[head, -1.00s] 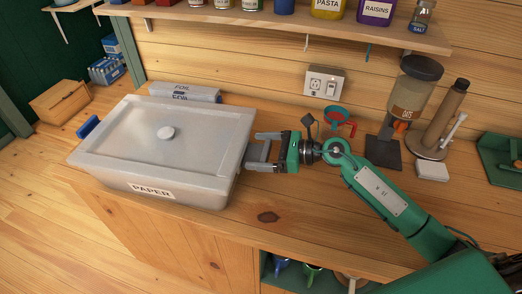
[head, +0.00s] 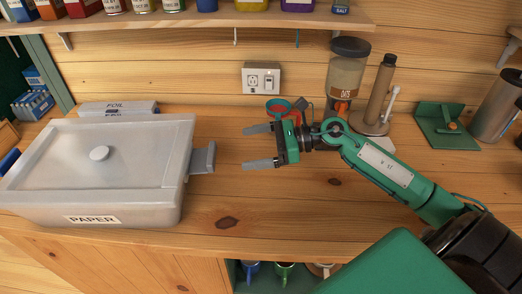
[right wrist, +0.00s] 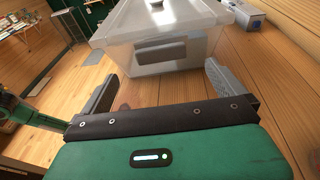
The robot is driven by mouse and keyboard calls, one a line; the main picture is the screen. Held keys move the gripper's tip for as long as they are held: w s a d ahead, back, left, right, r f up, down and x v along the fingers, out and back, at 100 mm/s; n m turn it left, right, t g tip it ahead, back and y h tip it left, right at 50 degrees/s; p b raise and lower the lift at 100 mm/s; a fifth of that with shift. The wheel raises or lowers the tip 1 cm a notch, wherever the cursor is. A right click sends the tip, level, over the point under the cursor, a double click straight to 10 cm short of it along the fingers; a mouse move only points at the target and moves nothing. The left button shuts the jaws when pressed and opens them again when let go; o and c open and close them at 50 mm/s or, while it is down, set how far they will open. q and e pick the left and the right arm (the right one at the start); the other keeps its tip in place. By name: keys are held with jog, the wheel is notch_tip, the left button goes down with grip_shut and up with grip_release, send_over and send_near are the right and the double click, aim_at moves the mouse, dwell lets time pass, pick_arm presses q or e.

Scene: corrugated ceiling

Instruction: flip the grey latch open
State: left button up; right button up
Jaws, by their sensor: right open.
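A pale translucent box (head: 60,160) labelled PAPER stands on the wooden counter with its lid on. The grey latch (head: 202,160) sticks out from the box's right side. In the right wrist view the latch (right wrist: 160,50) shows as a grey plate on the box wall, straight ahead between the fingers. My right gripper (head: 247,147) is open and empty, to the right of the latch and apart from it, its fingers pointing at it. It also shows in the right wrist view (right wrist: 160,75). A blue latch (head: 9,160) is on the box's left side. My left gripper is not in view.
A foil carton (head: 118,108) lies behind the box. A red and teal item (head: 279,108) stands behind my right gripper, with a dispenser (head: 346,72) and a brown grinder-like stand (head: 377,95) farther right. A shelf hangs above. The counter in front of the gripper is clear.

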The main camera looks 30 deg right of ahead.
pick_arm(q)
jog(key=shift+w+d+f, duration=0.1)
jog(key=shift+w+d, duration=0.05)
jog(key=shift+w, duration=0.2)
pick_arm(e)
jog(key=shift+v, duration=0.9)
